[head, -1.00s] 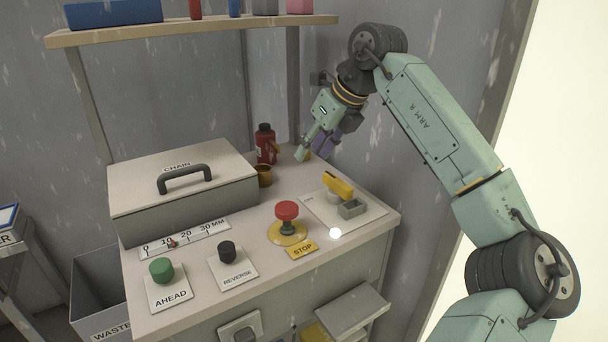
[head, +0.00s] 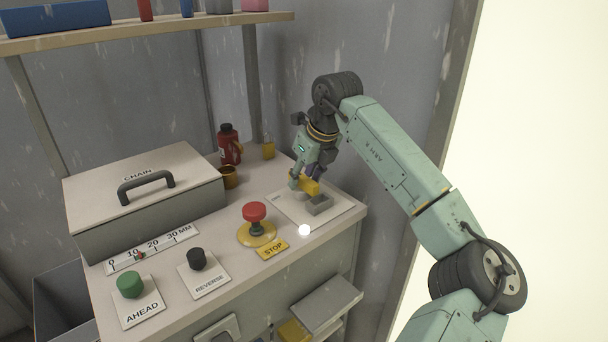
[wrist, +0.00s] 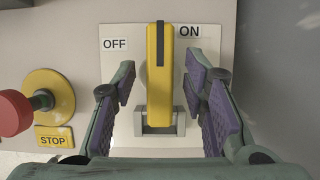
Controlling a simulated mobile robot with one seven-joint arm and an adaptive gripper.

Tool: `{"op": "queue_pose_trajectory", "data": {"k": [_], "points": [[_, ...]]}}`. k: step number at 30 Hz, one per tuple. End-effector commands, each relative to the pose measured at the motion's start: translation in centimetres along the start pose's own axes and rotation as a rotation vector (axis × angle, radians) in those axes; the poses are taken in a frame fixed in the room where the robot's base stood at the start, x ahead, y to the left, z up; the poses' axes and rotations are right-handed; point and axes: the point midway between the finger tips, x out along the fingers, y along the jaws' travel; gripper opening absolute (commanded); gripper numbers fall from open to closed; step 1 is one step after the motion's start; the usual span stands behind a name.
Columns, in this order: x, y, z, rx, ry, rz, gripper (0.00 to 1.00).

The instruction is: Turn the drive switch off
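The drive switch is a yellow lever (wrist: 160,85) on a pale plate (wrist: 120,75) marked OFF at the left and ON at the right. In the wrist view the lever stands upright in the picture, with its dark stripe near the ON label. A grey bracket (wrist: 180,125) sits at its lower end. My gripper (wrist: 164,90) is open, with purple finger pads on either side of the lever and visible gaps to both. In the head view my gripper (head: 307,184) is down at the yellow lever (head: 303,183) and hides part of it.
A red stop button (head: 254,211) on a yellow base stands left of the switch plate. Black (head: 197,258) and green (head: 130,284) knobs sit along the front. A red bottle (head: 229,145), an amber cup (head: 229,177) and a padlock (head: 268,148) are behind. The chain box (head: 145,200) is at left.

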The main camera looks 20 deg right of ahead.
Motion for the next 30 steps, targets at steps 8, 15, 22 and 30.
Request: {"op": "queue_pose_trajectory", "data": {"k": [8,15,22,30], "points": [[0.23,0.03,0.01,-0.001,0.000,0.000,0.40],[0.20,0.03,0.01,-0.001,0.000,0.000,0.25],[0.18,0.03,0.01,-0.001,0.000,0.001,0.10],[0.18,0.05,0.01,-0.001,0.000,0.001,0.00]]}}
